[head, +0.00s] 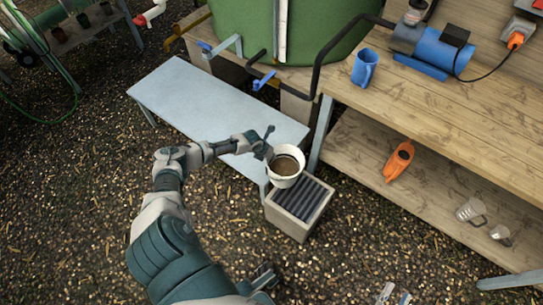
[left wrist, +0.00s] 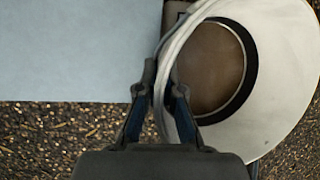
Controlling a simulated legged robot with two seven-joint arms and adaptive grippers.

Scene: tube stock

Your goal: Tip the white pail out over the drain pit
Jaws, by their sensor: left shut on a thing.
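The white pail (head: 286,180) holds brown contents and hangs at the far edge of the drain pit (head: 272,211), a pale box with a dark slatted grate. Its mouth faces up towards the head camera; I cannot tell whether it is slightly tilted. In the left wrist view the fingers (left wrist: 163,100) pinch the wall of the pail (left wrist: 285,50). A dark part at the bottom of the head view seems to be my right gripper (head: 265,277); its fingers are unclear.
A low grey-blue table (head: 190,100) stands left of the pail. A wooden bench (head: 450,125) on the right bears a blue jug (head: 365,67) and a blue pump (head: 430,50). A green tank (head: 250,30) stands behind.

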